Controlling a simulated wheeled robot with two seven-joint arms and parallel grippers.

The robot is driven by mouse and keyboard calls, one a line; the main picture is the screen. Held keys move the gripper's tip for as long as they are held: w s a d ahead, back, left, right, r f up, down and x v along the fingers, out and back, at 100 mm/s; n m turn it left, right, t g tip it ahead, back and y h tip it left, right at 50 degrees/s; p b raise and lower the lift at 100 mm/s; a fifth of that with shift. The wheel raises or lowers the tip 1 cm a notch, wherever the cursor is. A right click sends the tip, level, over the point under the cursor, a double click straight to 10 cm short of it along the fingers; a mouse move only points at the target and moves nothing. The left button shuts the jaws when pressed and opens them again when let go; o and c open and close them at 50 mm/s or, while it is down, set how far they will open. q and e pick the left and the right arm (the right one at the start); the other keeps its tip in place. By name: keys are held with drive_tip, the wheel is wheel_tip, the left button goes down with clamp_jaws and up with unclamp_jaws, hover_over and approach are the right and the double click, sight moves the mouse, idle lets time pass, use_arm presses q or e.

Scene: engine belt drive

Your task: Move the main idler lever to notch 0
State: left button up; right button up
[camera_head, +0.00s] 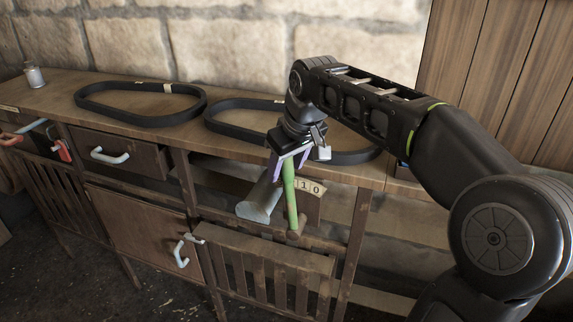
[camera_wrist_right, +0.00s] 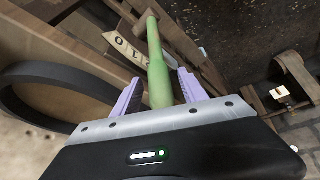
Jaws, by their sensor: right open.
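The main idler lever is most likely the green handle (camera_head: 290,190) that stands at the front of the bench beside a small number plate (camera_head: 309,188). The plate shows the digits 1 and 0. In the right wrist view the green lever (camera_wrist_right: 157,70) runs between the two purple fingers of my right gripper (camera_wrist_right: 160,92), and the plate (camera_wrist_right: 127,46) is beside it. My right gripper (camera_head: 288,160) is open around the lever's upper part, with gaps visible at the fingers. Which notch the lever stands at cannot be told. My left gripper is out of view.
Two black belts lie on the bench top, one at left (camera_head: 140,119) and one behind my right arm (camera_head: 235,124). A small bottle (camera_head: 34,75) stands at the far left. A slatted panel (camera_head: 262,268) is below.

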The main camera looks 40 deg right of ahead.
clamp_jaws()
idle(0.5)
idle(0.9)
